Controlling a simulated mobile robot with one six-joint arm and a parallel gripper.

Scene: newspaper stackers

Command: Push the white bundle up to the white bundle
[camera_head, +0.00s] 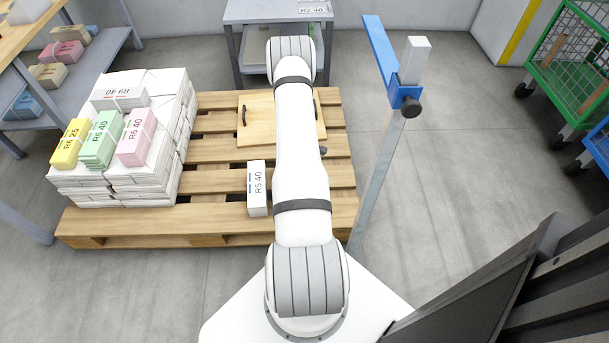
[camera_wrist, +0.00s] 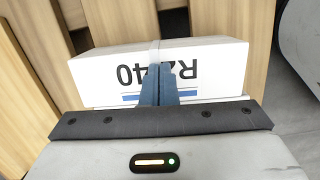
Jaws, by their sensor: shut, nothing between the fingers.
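In the head view a white bundle (camera_head: 258,188) with black print and a blue stripe lies on the pallet's front part, left of my arm. Another white bundle (camera_head: 121,98) lies on top of the paper stack at the left. In the wrist view a strapped white bundle (camera_wrist: 105,70) with upside-down print and a blue stripe lies over wooden slats. In the head view my arm hides the gripper.
The wooden pallet (camera_head: 212,150) carries a board with handles (camera_head: 257,128) and the white stack (camera_head: 146,178), with yellow, green and pink bundles on top. A post with a blue bracket (camera_head: 383,55) stands right of my arm. A grey table (camera_head: 247,14) stands behind; open floor lies right.

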